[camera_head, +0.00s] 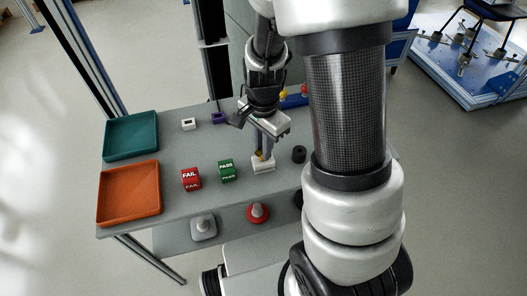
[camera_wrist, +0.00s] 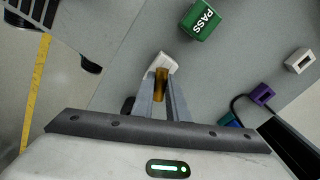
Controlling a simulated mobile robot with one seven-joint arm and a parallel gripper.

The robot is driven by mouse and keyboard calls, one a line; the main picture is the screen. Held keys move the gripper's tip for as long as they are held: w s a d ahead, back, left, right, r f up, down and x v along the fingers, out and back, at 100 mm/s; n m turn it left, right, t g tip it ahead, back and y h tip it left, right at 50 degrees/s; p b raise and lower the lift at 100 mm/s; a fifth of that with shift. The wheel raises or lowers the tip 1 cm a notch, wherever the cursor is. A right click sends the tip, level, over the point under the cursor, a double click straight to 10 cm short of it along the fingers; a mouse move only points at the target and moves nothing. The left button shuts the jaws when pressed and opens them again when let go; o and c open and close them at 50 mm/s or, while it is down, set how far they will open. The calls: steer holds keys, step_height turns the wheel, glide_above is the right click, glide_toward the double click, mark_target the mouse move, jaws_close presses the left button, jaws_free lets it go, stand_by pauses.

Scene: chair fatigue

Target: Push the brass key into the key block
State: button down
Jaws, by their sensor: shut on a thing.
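The brass key (camera_wrist: 161,83) is between the fingers of my gripper (camera_wrist: 161,88), which is shut on it. In the head view the key (camera_head: 259,155) shows as a small gold spot below my gripper (camera_head: 264,150). The white key block (camera_head: 263,165) stands on the grey table directly under the fingertips. In the wrist view the block (camera_wrist: 163,62) shows just beyond the key. The key's lower end is at or just over the block's top. I cannot tell whether it is in the slot, as the fingers and key cover it.
A green PASS cube (camera_head: 227,170) and a red FAIL cube (camera_head: 191,179) stand left of the block. A black cylinder (camera_head: 299,154) is close on its right. Teal (camera_head: 131,136) and orange (camera_head: 128,193) trays sit at the left. A purple connector (camera_head: 218,118) lies behind.

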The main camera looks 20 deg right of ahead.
steer(key=shift+r+p, duration=1.55)
steer(key=shift+r, duration=0.35)
steer(key=shift+r, duration=0.1)
step_height(320, 180, up, 4)
steer(key=p, duration=0.3)
steer(key=shift+p, duration=0.35)
